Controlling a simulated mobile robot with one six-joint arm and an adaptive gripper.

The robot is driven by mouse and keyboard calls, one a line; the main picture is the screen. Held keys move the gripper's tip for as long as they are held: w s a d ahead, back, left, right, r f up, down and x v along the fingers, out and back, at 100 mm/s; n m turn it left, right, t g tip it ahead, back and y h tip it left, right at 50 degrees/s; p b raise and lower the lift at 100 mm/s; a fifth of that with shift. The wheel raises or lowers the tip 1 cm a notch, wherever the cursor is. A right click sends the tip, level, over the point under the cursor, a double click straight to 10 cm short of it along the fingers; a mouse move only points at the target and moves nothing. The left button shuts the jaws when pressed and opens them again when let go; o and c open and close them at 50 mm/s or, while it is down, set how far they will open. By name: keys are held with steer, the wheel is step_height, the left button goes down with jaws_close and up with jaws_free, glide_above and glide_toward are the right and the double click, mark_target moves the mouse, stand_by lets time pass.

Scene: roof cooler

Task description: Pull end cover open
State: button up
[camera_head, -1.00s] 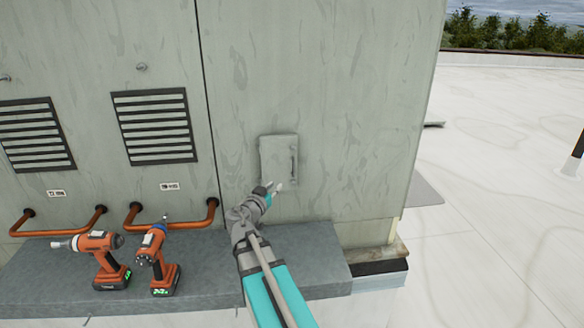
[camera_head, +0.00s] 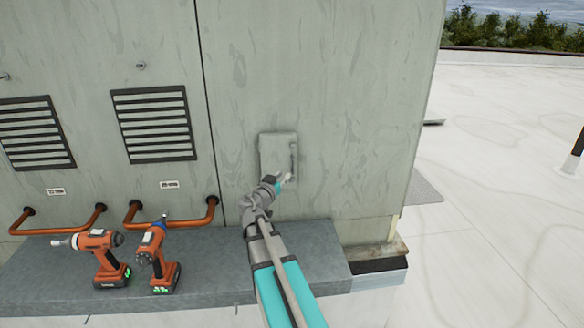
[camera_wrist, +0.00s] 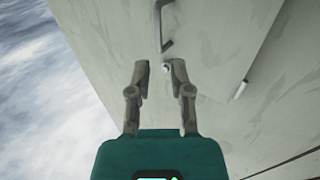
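The handle also shows in the wrist view (camera_wrist: 165,28), at the top, just beyond the fingertips. My gripper (camera_head: 286,179) is in front of the cover's lower right part, just below the handle. In the wrist view my gripper (camera_wrist: 160,66) has its two fingers apart with nothing between them. The handle looks roughly in line with the gap, not between the fingers.
Two orange drills (camera_head: 101,258) (camera_head: 156,257) stand on the grey ledge (camera_head: 220,262) at lower left. Copper pipes (camera_head: 170,224) stick out below the louvred vents (camera_head: 155,124). The pale roof (camera_head: 500,200) to the right is open.

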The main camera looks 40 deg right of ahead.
mark_target(293, 172)
steer(key=x, duration=0.8)
steer(key=shift+d, duration=0.1)
jaws_close()
